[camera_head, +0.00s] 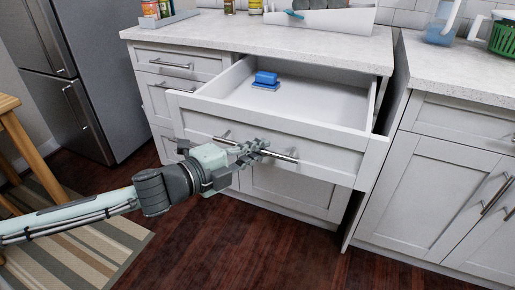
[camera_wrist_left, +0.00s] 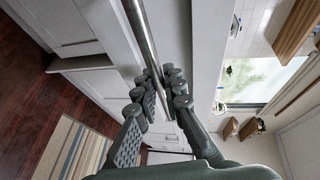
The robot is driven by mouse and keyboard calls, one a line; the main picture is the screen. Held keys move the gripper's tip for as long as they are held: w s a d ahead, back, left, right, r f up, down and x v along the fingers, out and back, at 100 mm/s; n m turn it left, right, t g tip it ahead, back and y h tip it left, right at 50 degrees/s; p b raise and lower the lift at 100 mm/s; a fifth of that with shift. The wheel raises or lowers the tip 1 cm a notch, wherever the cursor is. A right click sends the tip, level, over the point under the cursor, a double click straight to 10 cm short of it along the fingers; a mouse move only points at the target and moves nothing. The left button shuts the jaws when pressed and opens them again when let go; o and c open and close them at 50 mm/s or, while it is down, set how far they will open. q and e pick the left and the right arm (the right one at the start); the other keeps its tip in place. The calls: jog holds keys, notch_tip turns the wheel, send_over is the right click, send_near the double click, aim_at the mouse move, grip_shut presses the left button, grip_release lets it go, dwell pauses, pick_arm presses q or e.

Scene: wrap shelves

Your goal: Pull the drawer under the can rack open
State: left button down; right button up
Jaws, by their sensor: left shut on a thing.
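The wide white drawer (camera_head: 330,158) under the counter stands pulled out, its inside showing. A blue object (camera_head: 265,80) like a sponge or brush lies inside toward the back. My left gripper (camera_head: 262,150) is shut on the drawer's metal bar handle (camera_head: 285,156), near its middle. In the left wrist view the handle (camera_wrist_left: 143,35) runs between the fingers of the left gripper (camera_wrist_left: 165,88). My right gripper is not in view.
On the counter (camera_head: 290,42) stand a small grey rack (camera_head: 165,20) with jars or cans at the left and a white bin (camera_head: 320,20) above the open drawer. A fridge (camera_head: 75,70) is at left; another cabinet (camera_head: 435,165) at right. Dark wooden floor (camera_head: 240,250) lies clear in front.

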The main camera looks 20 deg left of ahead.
pick_arm(q)
jog(key=c, duration=1.9)
grip_release()
jog(key=shift+a, duration=0.1)
jog(key=shift+s, duration=0.1)
jog(key=shift+v, duration=3.65)
